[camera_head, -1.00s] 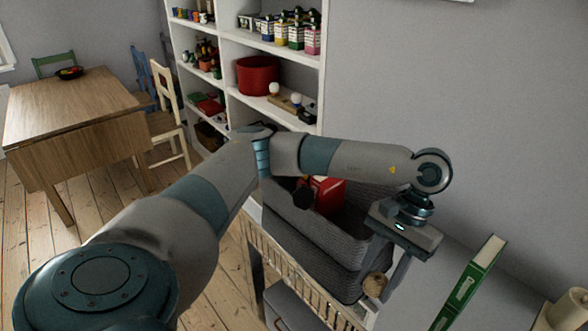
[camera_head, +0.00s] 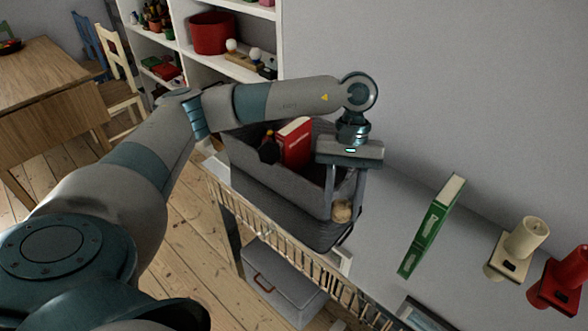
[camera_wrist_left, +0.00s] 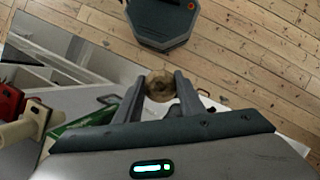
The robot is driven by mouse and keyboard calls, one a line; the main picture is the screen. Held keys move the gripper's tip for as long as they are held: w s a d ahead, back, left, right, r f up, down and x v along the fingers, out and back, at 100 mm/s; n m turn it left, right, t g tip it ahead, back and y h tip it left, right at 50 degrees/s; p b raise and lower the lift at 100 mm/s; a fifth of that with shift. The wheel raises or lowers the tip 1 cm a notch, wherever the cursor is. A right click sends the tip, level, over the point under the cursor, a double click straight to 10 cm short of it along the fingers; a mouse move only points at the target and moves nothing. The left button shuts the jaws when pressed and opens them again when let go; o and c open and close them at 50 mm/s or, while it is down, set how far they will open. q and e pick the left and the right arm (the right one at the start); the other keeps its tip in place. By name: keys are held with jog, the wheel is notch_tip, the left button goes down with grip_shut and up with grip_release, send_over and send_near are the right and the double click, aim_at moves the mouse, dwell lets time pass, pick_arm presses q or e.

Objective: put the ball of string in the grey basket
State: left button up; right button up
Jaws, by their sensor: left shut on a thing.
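The ball of string (camera_head: 342,211) is tan and round, held between the fingertips of my left gripper (camera_head: 343,205). It also shows between the two dark fingers in the left wrist view (camera_wrist_left: 160,86). The grey basket (camera_head: 285,208) is a deep woven box on the shelf unit against the wall. In the head view the ball overlaps the basket's right end; I cannot tell whether it is over the opening or beside the wall. Part of the basket's opening is hidden by my left arm. My right gripper is not in view.
A red book (camera_head: 294,143) and a dark object stand in the basket. To its right are a green book (camera_head: 432,226), a cream object (camera_head: 520,246) and a red one (camera_head: 562,280). A grey lidded box (camera_head: 285,288) is below. The wooden table (camera_head: 45,100) is far left.

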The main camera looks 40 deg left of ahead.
pick_arm(q)
jog(key=w+a+r+m+t+y, duration=0.3)
jog(key=w+a+r+m, duration=0.2)
jog(key=w+a+m, duration=0.3)
jog(key=w+a+r+m+t+y, duration=0.2)
jog(key=w+a+r+m, duration=0.3)
jog(key=w+a+m, duration=0.4)
jog(key=a+m+y, duration=0.1)
jog(key=a+m, duration=0.5)
jog(key=m, duration=0.5)
jog(key=shift+w+a+r+m+t, duration=0.2)
jog(key=shift+m+t, duration=0.1)
jog(key=shift+t, duration=0.1)
jog(key=shift+f, duration=0.2)
notch_tip(320, 180, down, 23)
jog(key=p, duration=0.5)
jog(key=shift+f, duration=0.55)
